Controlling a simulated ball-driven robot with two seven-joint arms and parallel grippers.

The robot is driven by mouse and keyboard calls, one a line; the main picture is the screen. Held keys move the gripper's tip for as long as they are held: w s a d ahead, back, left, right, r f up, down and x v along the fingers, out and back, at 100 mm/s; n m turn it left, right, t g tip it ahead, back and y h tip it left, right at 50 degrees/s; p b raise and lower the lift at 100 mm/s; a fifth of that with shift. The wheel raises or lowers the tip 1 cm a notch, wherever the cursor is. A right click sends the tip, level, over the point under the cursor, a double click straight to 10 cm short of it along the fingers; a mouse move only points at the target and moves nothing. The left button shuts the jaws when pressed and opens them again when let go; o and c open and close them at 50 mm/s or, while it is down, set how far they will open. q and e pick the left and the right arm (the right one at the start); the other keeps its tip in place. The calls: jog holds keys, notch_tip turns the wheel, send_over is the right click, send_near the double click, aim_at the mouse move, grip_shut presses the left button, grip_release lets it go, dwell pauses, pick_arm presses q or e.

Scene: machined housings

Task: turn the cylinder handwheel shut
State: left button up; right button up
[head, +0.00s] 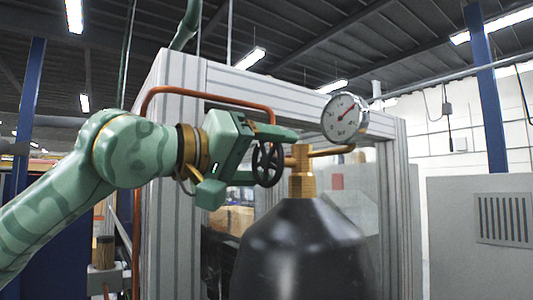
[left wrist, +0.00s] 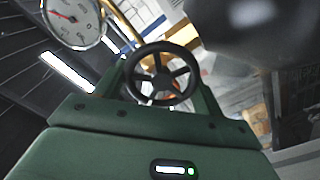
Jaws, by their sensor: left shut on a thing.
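The black spoked handwheel (head: 267,165) stands beside the brass valve (head: 302,175) on top of the dark gas cylinder (head: 300,245) in the head view. My left gripper (head: 272,156) comes in from the left and is shut on the handwheel. In the left wrist view the handwheel (left wrist: 160,74) sits between the two green fingers, its spokes facing the camera. The round pressure gauge (head: 344,118) with a red needle is above and right of the valve; it also shows in the left wrist view (left wrist: 74,20). My right gripper is not in view.
A grey metal frame (head: 178,80) stands around and behind the cylinder. A copper pipe (head: 200,90) runs along it above my left wrist. A grey vented cabinet (head: 480,235) stands at the right. Cardboard boxes (head: 235,218) are behind the frame.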

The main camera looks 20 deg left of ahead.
pick_arm(q)
jog(key=m, duration=0.2)
jog(key=m+p, duration=0.1)
jog(key=m, duration=0.2)
jog(key=shift+d+f+m, duration=0.2)
jog(key=shift+f+m, duration=0.05)
jog(key=shift+m, duration=0.05)
dwell(0.4)
jog(key=o, duration=1)
jog(key=shift+s, duration=0.1)
jog(key=shift+a+r, duration=0.1)
jog(key=shift+r, duration=0.05)
jog(key=shift+s, duration=0.1)
